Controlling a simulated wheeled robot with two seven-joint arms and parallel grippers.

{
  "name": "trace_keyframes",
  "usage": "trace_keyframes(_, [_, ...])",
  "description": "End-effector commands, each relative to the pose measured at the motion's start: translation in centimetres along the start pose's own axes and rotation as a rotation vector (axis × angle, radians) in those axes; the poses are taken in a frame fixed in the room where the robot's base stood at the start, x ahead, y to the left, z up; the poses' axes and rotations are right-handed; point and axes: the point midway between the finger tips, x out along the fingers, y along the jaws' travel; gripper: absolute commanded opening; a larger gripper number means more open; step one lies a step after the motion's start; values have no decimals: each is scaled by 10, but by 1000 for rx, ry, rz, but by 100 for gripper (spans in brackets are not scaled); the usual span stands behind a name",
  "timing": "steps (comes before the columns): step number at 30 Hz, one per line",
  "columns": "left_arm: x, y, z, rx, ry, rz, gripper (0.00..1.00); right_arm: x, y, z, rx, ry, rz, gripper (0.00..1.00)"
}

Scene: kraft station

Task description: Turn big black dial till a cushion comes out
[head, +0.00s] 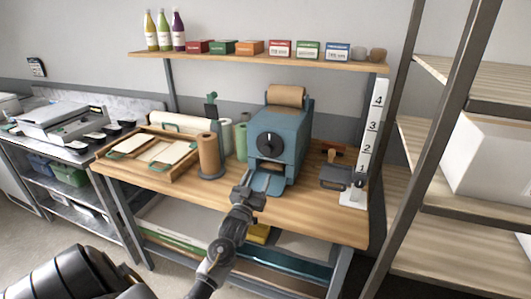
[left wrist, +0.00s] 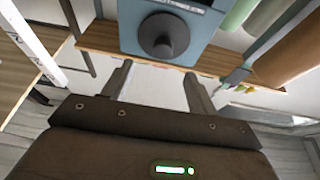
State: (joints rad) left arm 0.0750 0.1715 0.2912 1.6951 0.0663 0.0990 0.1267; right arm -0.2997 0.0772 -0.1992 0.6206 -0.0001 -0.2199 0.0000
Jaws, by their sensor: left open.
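The big black dial (head: 270,144) is on the front of a blue machine (head: 298,150) that stands on the wooden table. A brown paper roll (head: 286,96) sits on top, and a light blue chute (head: 266,183) juts out at the front below the dial. My left gripper (head: 249,190) is just in front of the chute, lower than the dial. In the left wrist view, the dial (left wrist: 163,36) is beyond the open, empty fingers (left wrist: 158,76), apart from them. No cushion shows. My right gripper is not in view.
A brown roll (head: 209,155) on a stand and a wooden tray (head: 150,148) are left of the machine. A white numbered post (head: 369,140) stands at right. A shelf (head: 250,58) with bottles and boxes hangs above. The table's front right is mostly clear.

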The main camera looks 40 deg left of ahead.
Motion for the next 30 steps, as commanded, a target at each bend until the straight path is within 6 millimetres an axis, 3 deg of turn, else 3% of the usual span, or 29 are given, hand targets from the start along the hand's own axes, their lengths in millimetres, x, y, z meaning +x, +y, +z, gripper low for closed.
trace_keyframes(11, [20, -6, -9, -3, 44, -11, 58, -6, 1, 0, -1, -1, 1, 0])
trace_keyframes(21, [82, -7, -12, -3, 43, -12, 58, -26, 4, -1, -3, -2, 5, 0])
trace_keyframes(30, [112, -6, -11, -3, 42, -10, 58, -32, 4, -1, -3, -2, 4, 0])
